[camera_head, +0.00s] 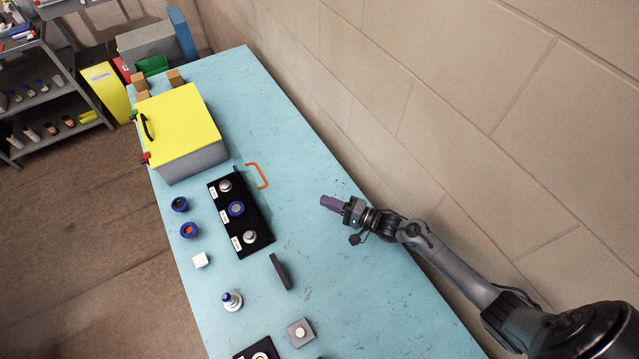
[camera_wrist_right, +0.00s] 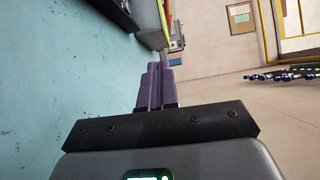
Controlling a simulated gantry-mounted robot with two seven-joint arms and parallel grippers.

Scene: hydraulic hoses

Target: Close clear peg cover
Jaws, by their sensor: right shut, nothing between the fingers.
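A black board (camera_head: 262,243) with three round fittings in a row lies on the blue table. An orange handle (camera_head: 264,174) stands just off the board's upper right side. It may belong to the clear cover, but I cannot make out a clear panel. My right gripper (camera_head: 329,202) is shut and empty, with purple fingers, to the right of the board and handle and apart from both. Its closed fingers also show in the right wrist view (camera_wrist_right: 156,82). My left gripper is not in view.
A grey box with a yellow lid (camera_head: 182,118) stands beyond the board. The blue table (camera_head: 345,290) is clear near my right arm; a wall runs alongside.

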